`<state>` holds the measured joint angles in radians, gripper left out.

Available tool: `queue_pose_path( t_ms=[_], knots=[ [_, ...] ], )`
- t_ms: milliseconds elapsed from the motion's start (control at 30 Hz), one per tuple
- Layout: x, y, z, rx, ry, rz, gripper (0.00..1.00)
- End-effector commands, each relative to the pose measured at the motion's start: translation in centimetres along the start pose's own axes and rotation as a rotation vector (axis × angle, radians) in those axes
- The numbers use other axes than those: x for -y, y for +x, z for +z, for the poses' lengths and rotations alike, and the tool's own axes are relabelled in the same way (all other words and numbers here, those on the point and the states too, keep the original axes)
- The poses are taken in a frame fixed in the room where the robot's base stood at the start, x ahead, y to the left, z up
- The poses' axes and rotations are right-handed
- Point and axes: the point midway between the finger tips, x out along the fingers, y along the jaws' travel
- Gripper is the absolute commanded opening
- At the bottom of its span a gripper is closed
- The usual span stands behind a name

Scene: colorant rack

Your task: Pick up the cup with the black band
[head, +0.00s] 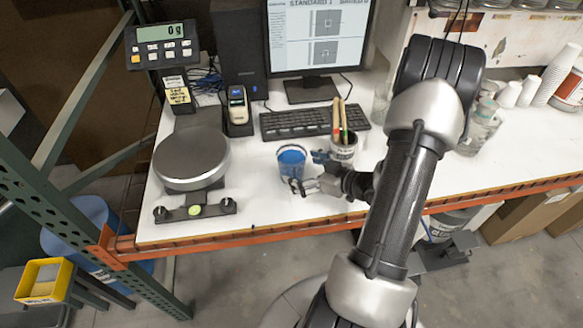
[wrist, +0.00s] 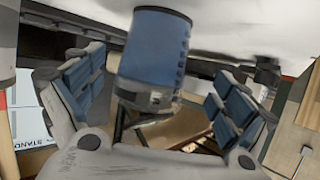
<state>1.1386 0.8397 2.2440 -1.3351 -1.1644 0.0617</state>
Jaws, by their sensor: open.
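A cup with blue contents (head: 291,163) stands on the white table, just left of my gripper (head: 309,172). In the wrist view the blue cup (wrist: 152,48) appears between the two open fingers (wrist: 158,98), with a greyish clear part near one end. My gripper is open and appears empty. Whether a finger touches the blue cup cannot be told.
A scale with a round plate (head: 191,158) stands to the left. A keyboard (head: 312,121) and a monitor (head: 318,40) are behind. Clear cups (head: 478,128) and white cups (head: 548,78) stand to the right. The table's orange front edge (head: 275,228) is close to my gripper.

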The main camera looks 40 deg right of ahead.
Motion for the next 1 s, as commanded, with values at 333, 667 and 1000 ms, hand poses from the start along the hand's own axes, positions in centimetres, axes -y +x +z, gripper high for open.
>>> queue_pose_path(
  t_ms=[333, 667, 1000],
  knots=[
    [-0.7, 3.9, 0.9, 0.001, -0.002, -0.002, 0.94],
    [-0.8, 5.5, 0.6, 0.001, 0.000, 0.001, 0.94],
    [-0.8, 5.5, 0.6, 0.000, 0.000, 0.001, 0.77]
  ],
)
